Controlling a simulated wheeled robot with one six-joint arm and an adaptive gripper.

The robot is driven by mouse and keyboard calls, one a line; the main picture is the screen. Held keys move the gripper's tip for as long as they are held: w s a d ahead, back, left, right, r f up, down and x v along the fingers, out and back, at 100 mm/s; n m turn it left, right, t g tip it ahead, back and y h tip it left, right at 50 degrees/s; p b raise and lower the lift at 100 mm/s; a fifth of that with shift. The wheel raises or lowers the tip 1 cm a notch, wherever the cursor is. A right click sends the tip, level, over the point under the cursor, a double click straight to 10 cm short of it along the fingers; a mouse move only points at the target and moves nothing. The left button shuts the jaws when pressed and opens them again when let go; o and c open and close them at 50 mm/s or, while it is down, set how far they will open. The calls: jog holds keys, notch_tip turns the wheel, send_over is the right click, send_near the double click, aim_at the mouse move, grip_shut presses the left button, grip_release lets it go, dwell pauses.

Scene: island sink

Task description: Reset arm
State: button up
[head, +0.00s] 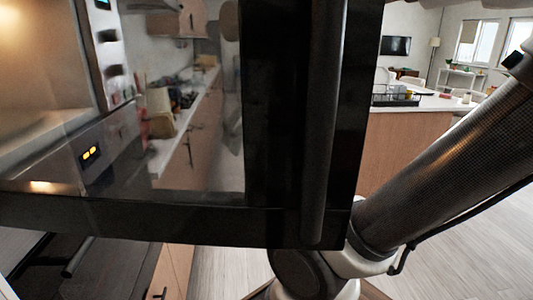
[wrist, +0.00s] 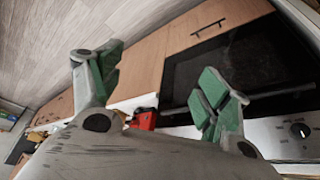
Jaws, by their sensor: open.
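My gripper (wrist: 162,85) shows in the wrist view with its two green-padded fingers spread apart. Nothing is between the fingers. Behind them are a wooden cabinet front and a dark oven front, seen at a tilt. In the head view my arm crosses the right side, and my gripper is not visible there.
An open appliance door with a dark frame and glass pane (head: 190,130) fills the left and middle of the head view, close to my arm. An oven (wrist: 245,75) with a knob shows in the wrist view. A wooden island (head: 405,140) stands behind; floor at lower right is clear.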

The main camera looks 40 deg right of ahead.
jog(key=s+d+f+m, duration=0.1)
jog(key=s+d+f, duration=0.1)
jog(key=s+f, duration=0.1)
jog(key=shift+s+d+f+g+h, duration=0.3)
jog(key=shift+s+d, duration=0.05)
jog(key=shift+s, duration=0.5)
dwell(0.4)
